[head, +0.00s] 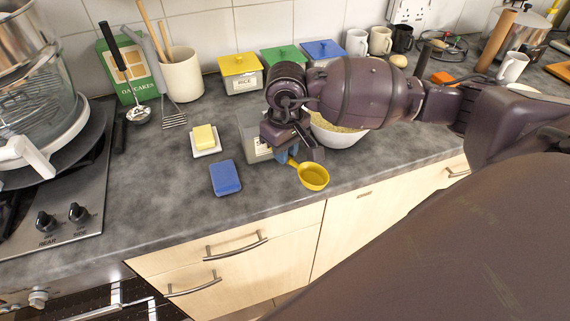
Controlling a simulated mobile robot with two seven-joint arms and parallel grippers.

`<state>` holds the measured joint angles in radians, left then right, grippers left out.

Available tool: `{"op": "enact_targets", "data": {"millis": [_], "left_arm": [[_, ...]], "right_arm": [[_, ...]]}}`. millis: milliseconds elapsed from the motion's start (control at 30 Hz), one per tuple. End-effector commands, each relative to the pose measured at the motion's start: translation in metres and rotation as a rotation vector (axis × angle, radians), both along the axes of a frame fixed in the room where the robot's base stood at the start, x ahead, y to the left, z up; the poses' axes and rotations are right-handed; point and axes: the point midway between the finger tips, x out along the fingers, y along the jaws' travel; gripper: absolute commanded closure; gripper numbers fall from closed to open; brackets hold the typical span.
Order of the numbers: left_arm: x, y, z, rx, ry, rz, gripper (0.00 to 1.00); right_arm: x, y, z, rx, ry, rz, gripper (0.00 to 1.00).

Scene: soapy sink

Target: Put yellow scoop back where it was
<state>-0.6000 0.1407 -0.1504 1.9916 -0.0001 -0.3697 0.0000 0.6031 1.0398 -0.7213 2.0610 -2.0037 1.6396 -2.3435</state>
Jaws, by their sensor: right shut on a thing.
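The yellow scoop (313,177) is near the front edge of the counter, its round cup facing up. My right gripper (291,156) reaches in from the right and is shut on the scoop's handle end, which the fingers mostly hide. I cannot tell whether the scoop touches the counter or is held just above it. A white bowl (345,138) of yellowish grain stands right behind the scoop, partly hidden by my right arm. A grey container (253,127) stands just left of and behind the gripper, partly covered by it. My left gripper is not in view.
A blue sponge (226,177) and a yellow block on a white dish (205,145) lie to the left. Lidded boxes with yellow (239,65), green (284,57) and blue (323,50) lids line the wall.

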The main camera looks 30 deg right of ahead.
Motion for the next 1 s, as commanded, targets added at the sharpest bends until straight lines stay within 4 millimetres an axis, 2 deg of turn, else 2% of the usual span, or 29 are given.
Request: {"op": "enact_targets", "data": {"millis": [267,500,967,1000], "left_arm": [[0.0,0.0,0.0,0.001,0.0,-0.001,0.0],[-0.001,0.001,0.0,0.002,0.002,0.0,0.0],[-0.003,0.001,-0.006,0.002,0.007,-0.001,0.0],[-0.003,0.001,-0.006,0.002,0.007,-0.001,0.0]], "right_arm": [[0.0,0.0,-0.018,0.001,0.001,-0.001,1.0],[0.0,0.0,-0.048,0.001,0.0,-0.001,1.0],[0.0,0.0,-0.054,-0.001,-0.001,0.0,1.0],[0.0,0.0,-0.054,-0.001,-0.001,0.0,0.82]]}}
